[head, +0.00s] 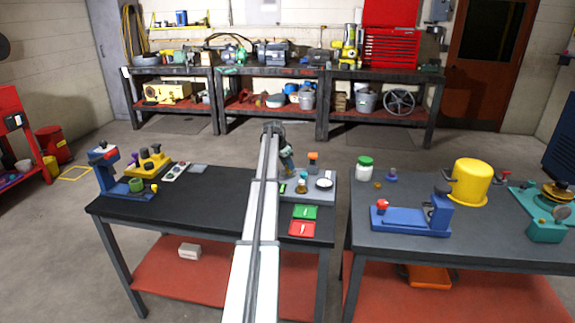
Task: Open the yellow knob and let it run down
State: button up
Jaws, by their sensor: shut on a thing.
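My arm reaches forward over the left black table (215,192). My gripper (289,171) points down at the left back of a grey tray (322,196). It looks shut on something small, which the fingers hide. I cannot clearly make out the yellow knob there. A small vessel with an amber tint (302,186) stands on the tray just right of my fingertips. A white round dish (324,183) lies to its right. An orange-topped piece (313,161) stands upright behind them.
A green card (304,212) and a red card (301,229) lie in front of the tray. A blue stand (112,175) and a yellow block with black knobs (150,164) are at left. The right table holds a yellow pot (469,183) and a blue vise-like fixture (410,220). A gap separates the tables.

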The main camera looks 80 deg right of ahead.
jog(key=shift+c, duration=0.3)
jog(key=n, duration=0.2)
jog(key=n+t+h, duration=0.1)
jog(key=n, duration=0.1)
jog(key=shift+s+a, duration=0.15)
jog(key=shift+s, duration=0.05)
jog(key=n+t, duration=0.2)
jog(key=n, duration=0.2)
jog(key=shift+s, duration=0.15)
jog(key=n+t, duration=0.1)
jog(key=n, duration=0.2)
jog(key=n+t, duration=0.1)
jog(key=n, duration=0.1)
jog(key=shift+s+n, duration=0.15)
jog(key=shift+n, duration=0.25)
jog(key=shift+s+n+t+y, duration=0.1)
jog(key=shift+n+t+y, duration=0.45)
jog(key=shift+n, duration=1.45)
jog(key=o, duration=1)
jog(key=shift+r, duration=0.1)
